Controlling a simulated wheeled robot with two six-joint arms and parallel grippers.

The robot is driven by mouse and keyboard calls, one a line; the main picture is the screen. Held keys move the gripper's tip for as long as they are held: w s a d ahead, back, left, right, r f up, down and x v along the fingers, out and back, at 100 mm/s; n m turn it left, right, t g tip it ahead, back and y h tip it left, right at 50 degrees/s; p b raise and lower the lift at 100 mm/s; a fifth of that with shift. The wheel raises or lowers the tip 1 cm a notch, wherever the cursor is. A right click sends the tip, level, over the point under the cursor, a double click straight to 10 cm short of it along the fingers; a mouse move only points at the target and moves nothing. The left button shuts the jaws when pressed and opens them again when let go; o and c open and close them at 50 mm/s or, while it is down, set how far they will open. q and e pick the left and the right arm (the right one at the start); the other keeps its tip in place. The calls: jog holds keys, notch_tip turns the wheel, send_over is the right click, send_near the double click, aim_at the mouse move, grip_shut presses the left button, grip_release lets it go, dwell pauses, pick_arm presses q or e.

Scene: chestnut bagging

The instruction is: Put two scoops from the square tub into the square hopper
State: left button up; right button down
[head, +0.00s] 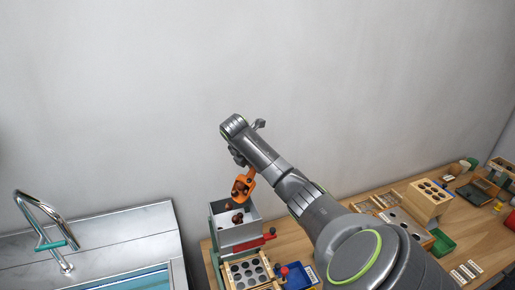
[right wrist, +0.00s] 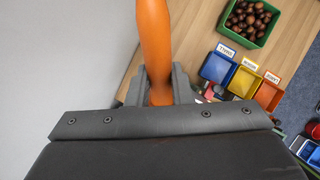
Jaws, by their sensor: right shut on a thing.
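My right gripper (head: 240,160) is shut on the handle of an orange scoop (head: 244,184), which hangs steeply tilted above the square hopper (head: 240,236). The orange handle (right wrist: 154,45) stands between the fingers in the right wrist view. Dark brown chestnuts (head: 237,218) show at the scoop's mouth and at the hopper's opening; I cannot tell which are falling and which lie inside. A green square tub (right wrist: 229,28) full of chestnuts stands on the table in the right wrist view. My left gripper is not in view.
Below the hopper is a wooden tray with round holes (head: 234,270), with a blue bin (head: 298,276) beside it. Blue, yellow and orange labelled bins (right wrist: 243,82) stand near the tub. A sink with a tap (head: 42,225) is at left. A wooden block with holes (head: 428,202) stands right.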

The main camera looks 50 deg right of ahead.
jog(key=shift+a+r+h, duration=0.35)
jog(key=shift+a+h, duration=0.05)
jog(key=shift+a, duration=0.1)
jog(key=shift+a+r+h, duration=0.45)
jog(key=shift+a+h, duration=0.2)
jog(key=shift+h, duration=0.05)
jog(key=shift+s+a+r+h, duration=0.1)
jog(key=shift+a+r+h, duration=0.35)
jog(key=shift+a+h, duration=0.4)
jog(key=shift+a+r+h, duration=0.45)
jog(key=shift+a+h, duration=0.35)
jog(key=shift+h, duration=0.05)
